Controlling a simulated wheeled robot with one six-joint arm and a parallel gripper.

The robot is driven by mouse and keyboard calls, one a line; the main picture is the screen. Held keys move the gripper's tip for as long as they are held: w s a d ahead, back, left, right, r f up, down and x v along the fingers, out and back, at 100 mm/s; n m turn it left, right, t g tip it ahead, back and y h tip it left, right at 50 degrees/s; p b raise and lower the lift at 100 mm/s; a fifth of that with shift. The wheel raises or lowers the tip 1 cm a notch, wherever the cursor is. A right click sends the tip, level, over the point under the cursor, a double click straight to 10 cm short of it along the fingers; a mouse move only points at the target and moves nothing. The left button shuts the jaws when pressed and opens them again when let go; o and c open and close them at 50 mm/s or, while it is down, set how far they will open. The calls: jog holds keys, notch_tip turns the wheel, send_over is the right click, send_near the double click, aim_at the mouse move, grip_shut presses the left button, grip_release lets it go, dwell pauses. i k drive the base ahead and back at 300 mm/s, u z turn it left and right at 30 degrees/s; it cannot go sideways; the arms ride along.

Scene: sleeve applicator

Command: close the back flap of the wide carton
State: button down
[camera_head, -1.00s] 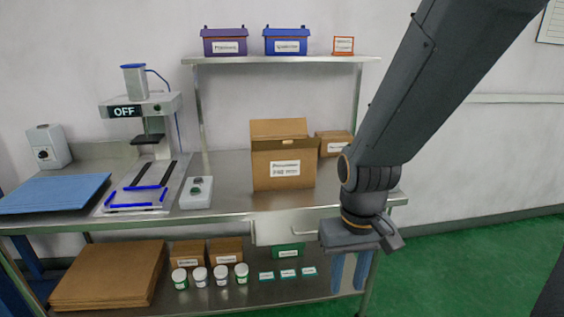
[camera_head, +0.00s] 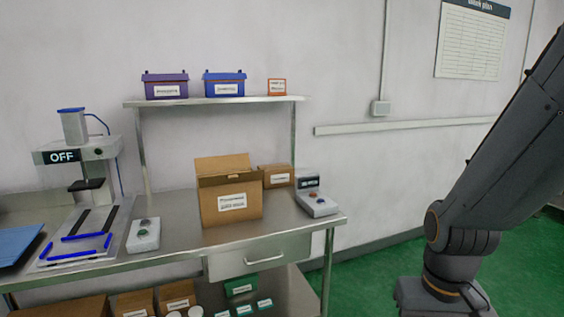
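The wide carton (camera_head: 231,205) stands on the steel bench, a brown box with a white label on its front. Its back flap (camera_head: 222,165) stands up, tilted slightly backward, and a narrow opening shows in front of it. My arm comes in at the right of the view. The wrist (camera_head: 445,293) is at the bottom right, well to the right of the carton and beyond the bench end. The fingers of my gripper are below the picture edge, so they do not show.
A smaller carton (camera_head: 275,177) and a grey device (camera_head: 317,197) stand right of the wide carton. A button box (camera_head: 143,235) and the press marked OFF (camera_head: 88,185) are left. A shelf (camera_head: 215,101) with bins hangs above. Green floor lies open right of the bench.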

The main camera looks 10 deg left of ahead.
aim_at(210, 164)
jog(key=z, duration=0.8)
jog(key=i, duration=1.45)
jog(key=u, duration=0.45)
jog(key=i, duration=0.75)
jog(key=u, duration=0.6)
